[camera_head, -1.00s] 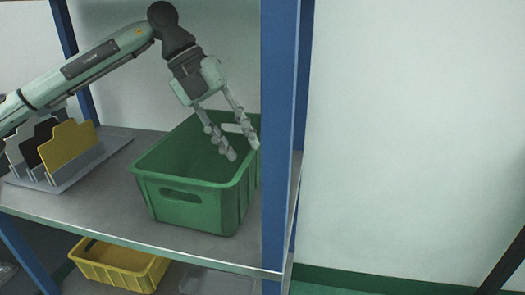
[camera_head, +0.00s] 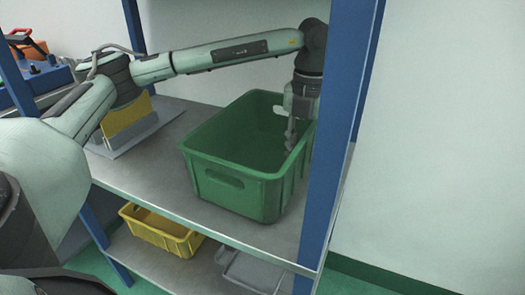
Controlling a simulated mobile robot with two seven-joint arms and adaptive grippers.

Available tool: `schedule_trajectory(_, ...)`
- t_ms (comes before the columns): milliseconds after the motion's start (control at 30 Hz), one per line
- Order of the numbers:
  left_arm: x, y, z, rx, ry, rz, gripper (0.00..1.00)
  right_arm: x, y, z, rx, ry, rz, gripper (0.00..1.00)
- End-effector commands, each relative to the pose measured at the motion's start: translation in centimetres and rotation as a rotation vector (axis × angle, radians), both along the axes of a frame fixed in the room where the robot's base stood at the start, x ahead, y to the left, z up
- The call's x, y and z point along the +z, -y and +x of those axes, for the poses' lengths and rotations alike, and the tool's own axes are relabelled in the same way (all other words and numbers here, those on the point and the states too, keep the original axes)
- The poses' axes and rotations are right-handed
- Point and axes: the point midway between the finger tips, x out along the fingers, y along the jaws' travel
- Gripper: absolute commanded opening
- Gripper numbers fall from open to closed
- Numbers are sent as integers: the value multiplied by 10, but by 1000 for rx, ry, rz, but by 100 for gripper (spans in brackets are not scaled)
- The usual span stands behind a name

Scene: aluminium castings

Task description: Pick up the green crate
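The green crate (camera_head: 228,188) stands upright on the grey shelf, close to the blue front post. It is open at the top and looks empty, with a hand slot in its near wall. My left gripper (camera_head: 290,136) points down at the crate's right side. One finger shows against the inside of the right wall. The other finger cannot be made out clearly, so I cannot tell whether the gripper is closed on the rim. My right gripper is not in view.
The blue post (camera_head: 340,130) stands just right of the crate and gripper. A rack with a yellow plate (camera_head: 126,122) is left of the crate. A yellow crate (camera_head: 160,232) and a grey tray (camera_head: 250,270) sit on the lower shelf.

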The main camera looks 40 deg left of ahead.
Motion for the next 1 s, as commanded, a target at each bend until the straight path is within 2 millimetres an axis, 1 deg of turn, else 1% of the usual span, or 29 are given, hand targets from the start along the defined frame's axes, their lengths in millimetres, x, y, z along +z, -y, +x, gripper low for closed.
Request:
schedule_trajectory(33,-7,0,-1,0,-3,0,32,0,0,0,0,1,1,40)
schedule_trajectory(133,-15,0,-1,0,-2,0,32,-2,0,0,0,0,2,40)
schedule_trajectory(367,-17,0,0,0,0,-1,32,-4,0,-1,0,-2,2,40)
schedule_trajectory(400,-17,0,0,0,0,-1,31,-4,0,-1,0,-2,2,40)
schedule_trajectory(600,-17,0,0,0,0,-1,6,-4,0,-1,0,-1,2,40)
schedule_trajectory(667,-17,0,0,0,0,-1,0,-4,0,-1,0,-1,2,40)
schedule_trajectory(1000,-16,0,0,0,2,-2,0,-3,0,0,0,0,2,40)
